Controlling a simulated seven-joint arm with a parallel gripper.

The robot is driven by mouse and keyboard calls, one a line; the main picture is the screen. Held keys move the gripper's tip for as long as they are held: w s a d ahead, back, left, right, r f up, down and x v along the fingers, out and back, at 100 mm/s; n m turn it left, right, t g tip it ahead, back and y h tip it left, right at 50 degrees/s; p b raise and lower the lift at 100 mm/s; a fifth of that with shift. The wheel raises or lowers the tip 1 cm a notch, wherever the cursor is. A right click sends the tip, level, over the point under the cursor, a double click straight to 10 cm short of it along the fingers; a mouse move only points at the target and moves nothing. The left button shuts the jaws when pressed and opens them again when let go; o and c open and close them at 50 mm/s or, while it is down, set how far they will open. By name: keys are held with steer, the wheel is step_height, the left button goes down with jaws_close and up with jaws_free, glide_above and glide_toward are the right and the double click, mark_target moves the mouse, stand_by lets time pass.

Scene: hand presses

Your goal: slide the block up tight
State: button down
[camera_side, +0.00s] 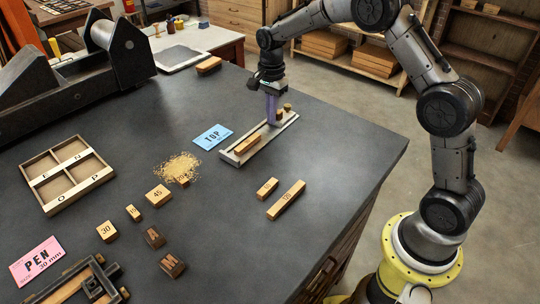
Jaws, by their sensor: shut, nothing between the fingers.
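A narrow pale metal tray (232,158) lies slantwise on the dark table. A wooden block (247,144) lies in its near left part. A smaller wooden piece (280,115) shows at the far right part, partly hidden by my gripper, beside a greenish knob (288,106). My gripper (272,122) points down into the tray between the block and the smaller piece, its purple fingers shut and empty. A short gap shows between the fingers and the near block. Whether the fingers touch the smaller piece I cannot tell.
A blue TOP card (212,137) lies left of the tray. Loose blocks marked 60 (266,188) and 120 (286,199) lie in front. A sawdust-like heap (177,167), more numbered blocks, a divided wooden box (82,187) and a pink PEN card (36,262) are farther left.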

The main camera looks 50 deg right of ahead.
steer(key=shift+w+d, duration=0.1)
steer(key=shift+d, duration=2.4)
steer(key=shift+d, duration=0.1)
steer(key=c, duration=1.6)
jaws_free()
steer(key=c, duration=0.6)
jaws_free()
steer(key=shift+c, duration=0.2)
step_height(320, 180, up, 7)
